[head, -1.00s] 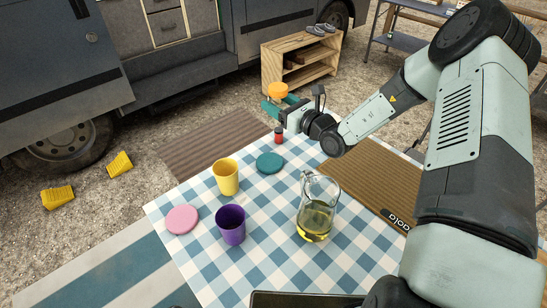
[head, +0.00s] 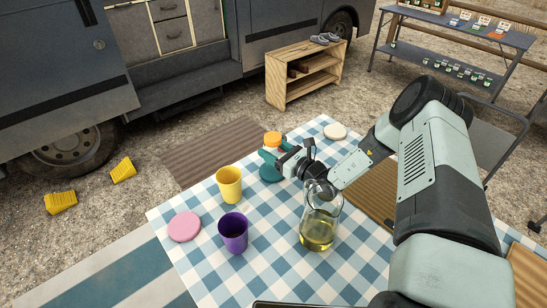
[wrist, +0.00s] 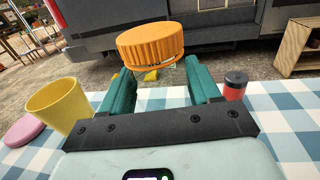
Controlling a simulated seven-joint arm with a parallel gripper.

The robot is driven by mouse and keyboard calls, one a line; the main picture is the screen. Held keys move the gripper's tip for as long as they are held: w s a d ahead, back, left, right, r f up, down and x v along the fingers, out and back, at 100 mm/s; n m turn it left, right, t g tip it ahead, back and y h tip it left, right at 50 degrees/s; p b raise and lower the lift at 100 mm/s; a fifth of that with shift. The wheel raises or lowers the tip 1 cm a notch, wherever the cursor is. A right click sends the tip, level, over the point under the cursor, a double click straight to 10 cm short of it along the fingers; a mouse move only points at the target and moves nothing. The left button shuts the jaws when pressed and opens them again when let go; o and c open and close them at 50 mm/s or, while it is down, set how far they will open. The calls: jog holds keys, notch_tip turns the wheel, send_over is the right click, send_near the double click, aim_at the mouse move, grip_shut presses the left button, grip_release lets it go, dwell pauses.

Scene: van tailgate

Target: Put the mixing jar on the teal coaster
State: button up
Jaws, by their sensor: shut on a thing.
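The mixing jar, with a ribbed orange lid (head: 272,138), is between the teal fingers of my gripper (head: 268,156). In the wrist view the orange lid (wrist: 150,45) stands above the fingertips (wrist: 156,72), with a little clear jar wall showing below it; the rest of the jar is hidden. My gripper is shut on the jar. The teal coaster (head: 269,174) lies on the checked cloth just in front of and below the jar in the head view, partly covered by my gripper. I cannot tell whether the jar touches anything below. The coaster is hidden in the wrist view.
A yellow cup (head: 229,186), a purple cup (head: 233,233) and a pink coaster (head: 184,226) are to the left. A glass jug with yellow liquid (head: 318,230) stands close to my arm. A red jar with a dark lid (wrist: 235,86) is right of the fingers. A white coaster (head: 335,131) lies behind.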

aim_at(279, 143)
jog(key=shift+f, duration=1.6)
jog(key=shift+f, duration=0.15)
jog(key=o, duration=1.1)
jog(key=shift+o, duration=0.2)
jog(key=shift+s+d, duration=0.2)
jog(key=shift+d, duration=0.1)
jog(key=v, duration=0.5)
jog(key=r, duration=0.7)
jog(key=shift+w+a+r, duration=0.2)
jog(key=shift+a, duration=0.1)
